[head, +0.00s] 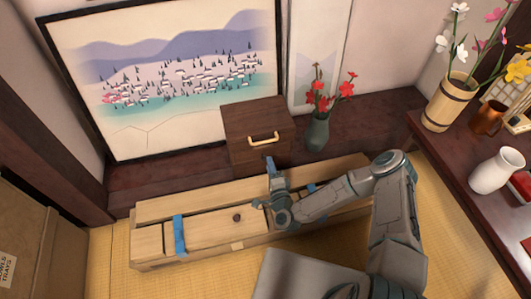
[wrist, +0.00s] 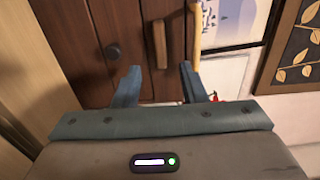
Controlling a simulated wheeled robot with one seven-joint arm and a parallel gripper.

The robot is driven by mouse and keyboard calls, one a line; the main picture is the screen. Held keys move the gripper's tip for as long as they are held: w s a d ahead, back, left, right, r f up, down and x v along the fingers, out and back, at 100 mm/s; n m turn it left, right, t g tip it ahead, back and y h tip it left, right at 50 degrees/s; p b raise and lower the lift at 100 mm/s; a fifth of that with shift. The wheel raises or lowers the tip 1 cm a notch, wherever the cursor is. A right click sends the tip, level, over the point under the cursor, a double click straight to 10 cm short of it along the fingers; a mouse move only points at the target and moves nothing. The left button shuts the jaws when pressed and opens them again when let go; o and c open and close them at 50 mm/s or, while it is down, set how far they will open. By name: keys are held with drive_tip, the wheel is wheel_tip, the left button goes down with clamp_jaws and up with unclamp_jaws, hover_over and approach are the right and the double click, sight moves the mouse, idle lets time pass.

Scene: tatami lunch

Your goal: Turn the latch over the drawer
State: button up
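A dark brown wooden cabinet (head: 240,118) stands at the back, with a pale yellow handle (head: 263,140) on its front. In the wrist view, the cabinet front (wrist: 125,20) fills the upper middle, and the pale handle (wrist: 194,35) is at its right edge. A brown wooden bar, apparently the latch (wrist: 160,44), shows beside the handle. A dark round knob (wrist: 112,51) is to its left. My gripper (head: 270,162) is at the cabinet's lower front. Its fingers (wrist: 160,76) are apart, with the bar just beyond the gap between them. I cannot tell whether they touch anything.
A long pale wooden chest (head: 205,228) with blue straps lies below my gripper. A green vase (head: 317,132) with red flowers stands right of the cabinet. A dark table (head: 450,150) with a wooden flower vase (head: 446,103) and white jug (head: 496,170) is at right.

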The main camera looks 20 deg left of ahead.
sight(264, 148)
drive_tip(key=b+x, duration=0.1)
drive_tip(key=x, duration=0.7)
drive_tip(key=shift+s+b, duration=0.1)
drive_tip(key=shift+b, duration=0.3)
clamp_jaws()
